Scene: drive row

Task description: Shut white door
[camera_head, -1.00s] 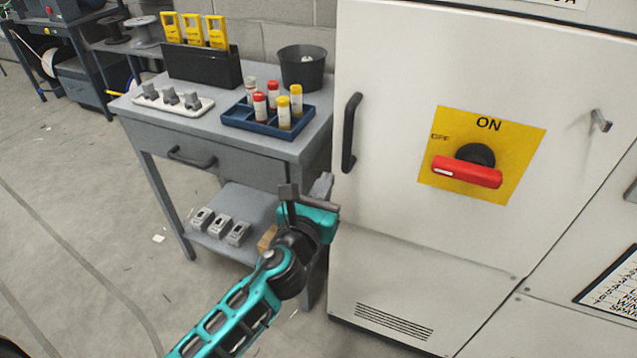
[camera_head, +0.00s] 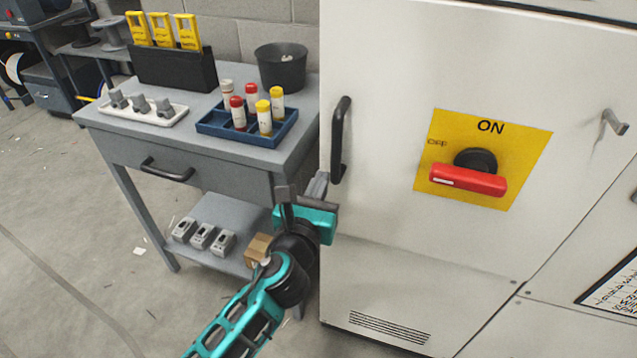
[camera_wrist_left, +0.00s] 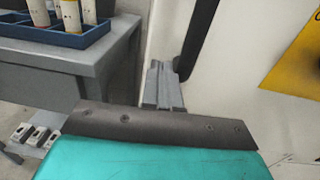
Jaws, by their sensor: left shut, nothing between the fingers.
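The white door (camera_head: 385,215) is the tall cabinet front at the right of the head view. It has a black bar handle (camera_head: 340,140) near its left edge and a yellow plate (camera_head: 482,158) with a red rotary switch (camera_head: 467,180). I cannot tell whether the door stands slightly ajar. My left gripper (camera_head: 318,184) is shut and empty, just below and left of the handle, by the door's left edge. In the left wrist view its closed fingers (camera_wrist_left: 163,86) point at the handle's lower end (camera_wrist_left: 187,65). Contact is unclear. My right gripper is out of view.
A grey table (camera_head: 100,122) stands left of the door, close to my left gripper. It bears a blue tray (camera_head: 247,137) of capped tubes, a dark bucket (camera_head: 281,68) and a black holder (camera_head: 175,70). A lower shelf holds small grey devices. The floor at left is mostly clear.

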